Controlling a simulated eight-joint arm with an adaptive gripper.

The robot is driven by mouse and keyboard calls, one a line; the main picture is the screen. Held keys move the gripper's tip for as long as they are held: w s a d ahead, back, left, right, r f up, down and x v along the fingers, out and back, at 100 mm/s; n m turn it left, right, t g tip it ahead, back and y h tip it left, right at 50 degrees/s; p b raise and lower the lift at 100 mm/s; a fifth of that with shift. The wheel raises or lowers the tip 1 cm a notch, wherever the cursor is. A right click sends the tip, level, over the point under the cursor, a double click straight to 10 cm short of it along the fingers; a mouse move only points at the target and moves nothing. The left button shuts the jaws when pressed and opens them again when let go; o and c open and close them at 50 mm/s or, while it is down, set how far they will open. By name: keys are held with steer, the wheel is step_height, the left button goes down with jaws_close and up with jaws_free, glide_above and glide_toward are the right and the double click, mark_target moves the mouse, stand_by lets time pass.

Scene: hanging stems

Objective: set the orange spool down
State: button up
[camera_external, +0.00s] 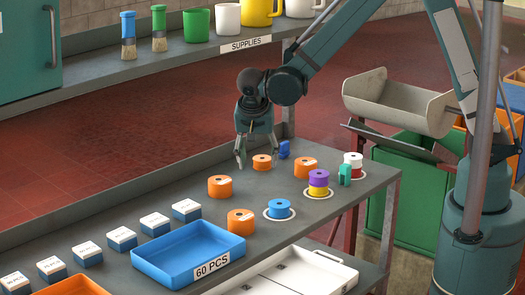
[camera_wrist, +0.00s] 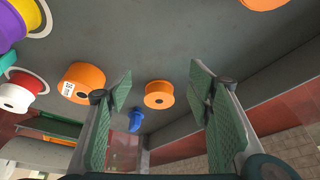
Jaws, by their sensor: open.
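My gripper (camera_external: 257,160) hangs over the back part of the grey workbench (camera_external: 180,260), open and empty. Its two green-padded fingers (camera_wrist: 160,100) stand wide apart in the wrist view. A small orange spool (camera_external: 262,162) rests on the bench and appears between the fingertips in the external view. It also shows between the fingers in the wrist view (camera_wrist: 159,94), with clear space on both sides. Other orange spools stand on the bench: one at the left (camera_external: 219,187), one in front (camera_external: 240,222), and one at the right with a white label (camera_external: 305,168).
A blue spool (camera_external: 278,208), a purple spool (camera_external: 318,177) on a yellow one, and a white spool (camera_external: 353,158) on a red one sit on pale rings. A blue piece (camera_external: 284,149) lies near my gripper. A blue tray (camera_external: 190,252) and labelled boxes (camera_external: 121,239) are at the left.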

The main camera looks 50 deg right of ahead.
steer(key=shift+s+a, duration=0.65)
steer(key=shift+a, duration=0.35)
steer(key=shift+s+a, duration=0.65)
steer(key=shift+a, duration=0.35)
steer(key=s+d+r+n+t+y, duration=0.1)
steer(key=s+d+r+n, duration=0.25)
steer(key=d+r, duration=0.45)
steer(key=s+d+r+n+y, duration=0.1)
steer(key=s+d+r+n, duration=0.1)
steer(key=s+d+r, duration=0.45)
steer(key=s+d+r+n+t+y, duration=0.1)
steer(key=s+d+r+n+t, duration=0.2)
steer(key=s+d, duration=1.1)
steer(key=shift+r+n+t+y, duration=0.3)
steer(key=shift+r+n+t, duration=0.1)
steer(key=shift+r+n, duration=1.05)
stand_by(1.7)
